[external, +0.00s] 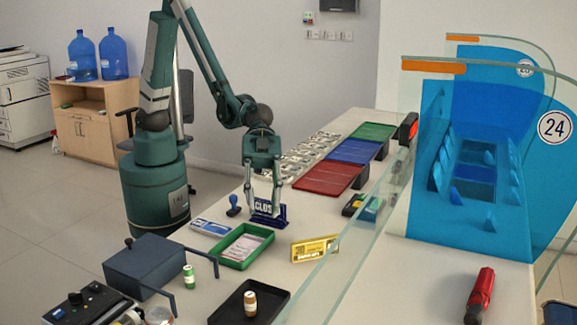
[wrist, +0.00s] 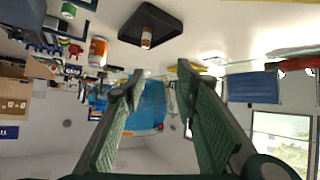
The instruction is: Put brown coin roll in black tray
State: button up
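The brown coin roll (external: 250,303) stands upright inside the black tray (external: 223,307) at the front of the counter. In the wrist view the roll (wrist: 146,38) also shows within the tray (wrist: 172,23), near the top. My gripper (external: 263,207) is well behind the tray, above the counter by the blue sign (external: 268,219). Its two fingers (wrist: 160,84) are spread apart with nothing between them. The roll is clear of the gripper.
A green coin roll (external: 189,277) stands beside a dark grey box (external: 145,262). A glass screen (external: 345,250) runs along the right.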

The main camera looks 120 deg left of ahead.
jog(key=s+a+r+n+y, duration=0.2)
jog(key=s+a+r, duration=0.15)
jog(key=a, duration=0.25)
jog(key=s+a+r+n+t+y, duration=0.1)
jog(key=s+a+r, duration=0.2)
jog(key=s+a, duration=0.25)
jog(key=s+a+r+n+y, duration=0.2)
jog(key=s+a+r, duration=0.15)
jog(key=a, duration=0.35)
jog(key=s+a+n+y, duration=0.4)
jog(key=s+a+n, duration=0.1)
jog(key=s+a, duration=1.1)
jog(key=s, duration=0.3)
jog(key=shift+a+r+n+y, duration=0.2)
jog(key=shift+r+n+y, duration=0.1)
jog(key=shift+y, duration=0.1)
